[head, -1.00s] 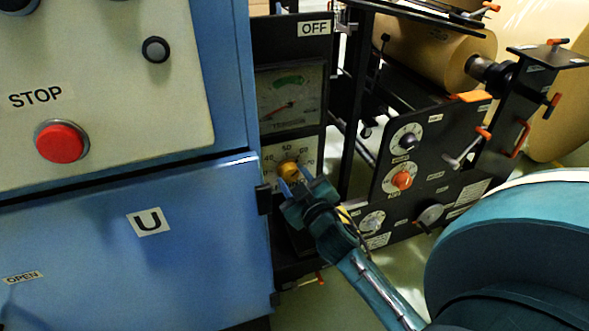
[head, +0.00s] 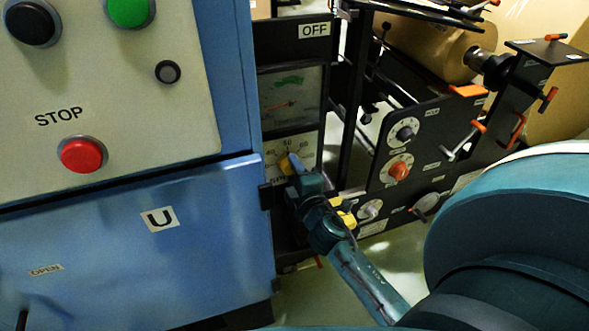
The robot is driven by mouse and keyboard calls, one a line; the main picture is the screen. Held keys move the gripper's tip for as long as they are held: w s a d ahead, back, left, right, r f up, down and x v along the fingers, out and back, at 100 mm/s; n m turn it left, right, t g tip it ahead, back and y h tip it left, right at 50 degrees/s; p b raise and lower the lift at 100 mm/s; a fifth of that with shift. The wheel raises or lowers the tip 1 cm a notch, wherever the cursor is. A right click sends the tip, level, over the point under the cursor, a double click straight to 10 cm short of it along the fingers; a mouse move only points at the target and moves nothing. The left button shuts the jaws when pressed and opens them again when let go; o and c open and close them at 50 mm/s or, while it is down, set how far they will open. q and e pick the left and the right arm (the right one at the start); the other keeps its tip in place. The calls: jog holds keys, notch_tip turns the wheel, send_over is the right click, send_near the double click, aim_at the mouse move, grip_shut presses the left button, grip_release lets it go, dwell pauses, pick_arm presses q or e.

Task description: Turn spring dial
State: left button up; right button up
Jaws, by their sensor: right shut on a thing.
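The lower part of the scale is hidden behind the gripper. Above the dial is a gauge (head: 291,101) with a green band and a red needle. My left gripper is not in view.
A blue cabinet (head: 120,235) with a red STOP button (head: 82,154) stands close on the left. At right, a black panel carries an orange-red knob (head: 399,171) and other dials. A brown paper roll (head: 428,48) is behind.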

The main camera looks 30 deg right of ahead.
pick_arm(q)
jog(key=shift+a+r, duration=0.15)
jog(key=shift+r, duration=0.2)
pick_arm(e)
jog(key=shift+n, duration=0.9)
jog(key=o, duration=1)
jog(key=shift+c, duration=0.2)
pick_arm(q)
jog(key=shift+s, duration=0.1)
